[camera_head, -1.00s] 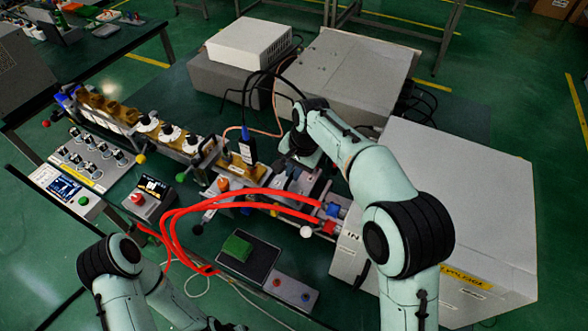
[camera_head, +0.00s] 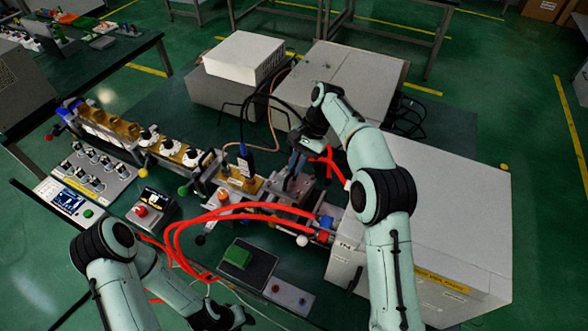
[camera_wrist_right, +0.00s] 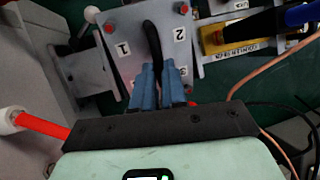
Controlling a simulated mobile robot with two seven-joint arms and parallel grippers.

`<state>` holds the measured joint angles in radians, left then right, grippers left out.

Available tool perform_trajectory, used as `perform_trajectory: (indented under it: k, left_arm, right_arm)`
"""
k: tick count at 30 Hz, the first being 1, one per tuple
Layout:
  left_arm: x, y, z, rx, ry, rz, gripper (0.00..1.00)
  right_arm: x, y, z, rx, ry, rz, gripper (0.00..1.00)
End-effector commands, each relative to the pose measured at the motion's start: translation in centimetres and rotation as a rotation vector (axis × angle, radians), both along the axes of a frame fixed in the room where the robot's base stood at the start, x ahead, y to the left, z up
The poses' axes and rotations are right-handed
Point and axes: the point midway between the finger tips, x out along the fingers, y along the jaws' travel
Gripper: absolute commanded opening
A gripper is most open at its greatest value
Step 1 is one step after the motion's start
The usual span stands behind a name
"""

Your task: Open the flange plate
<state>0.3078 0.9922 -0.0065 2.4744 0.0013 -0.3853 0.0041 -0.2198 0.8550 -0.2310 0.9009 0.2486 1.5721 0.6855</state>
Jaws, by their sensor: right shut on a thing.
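The flange plate (camera_wrist_right: 120,68) is a grey metal plate with red-capped bolts and number labels, seen in the right wrist view. A black curved handle (camera_wrist_right: 152,38) stands on it. My right gripper (camera_wrist_right: 160,70) is shut on this handle with its blue-grey fingers, which hide the handle's lower part. In the head view my right gripper (camera_head: 298,160) is above the middle of the bench apparatus, and the plate there is mostly hidden. My left gripper (camera_head: 232,318) is at the bottom edge, partly cut off, its fingers unclear.
Thick red hoses (camera_head: 215,212) cross in front of the apparatus to a connector block. A large grey box (camera_head: 440,215) stands to the right. A control panel (camera_head: 72,198) is at left.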

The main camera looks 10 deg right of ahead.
Motion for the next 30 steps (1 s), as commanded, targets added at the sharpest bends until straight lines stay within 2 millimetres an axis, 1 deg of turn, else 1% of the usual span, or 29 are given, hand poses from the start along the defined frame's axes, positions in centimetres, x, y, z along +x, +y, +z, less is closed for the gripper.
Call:
perform_trajectory:
  k: [4,15,16,17,18,30]
  left_arm:
    - [0.26,0.00,0.11,0.000,-0.004,0.000,0.43]
    - [0.25,-0.02,0.11,0.000,-0.005,-0.001,0.43]
    - [0.25,-0.01,0.12,0.000,-0.005,-0.001,0.43]
    - [0.25,-0.01,0.12,0.000,-0.005,-0.001,0.43]
    - [0.25,-0.01,0.12,0.000,-0.005,-0.001,0.43]
    - [0.26,-0.01,0.13,0.000,-0.005,-0.001,0.43]
  right_arm:
    - [-0.03,0.05,0.32,0.027,0.047,0.007,0.00]
    - [-0.05,0.00,0.40,0.032,0.054,0.009,0.00]
    - [-0.06,-0.01,0.40,0.032,0.055,0.010,0.22]
    - [-0.06,-0.01,0.40,0.032,0.055,0.010,0.32]
    - [-0.05,-0.02,0.40,0.031,0.054,0.009,0.38]
    - [0.02,-0.13,0.41,0.028,0.050,0.007,0.38]
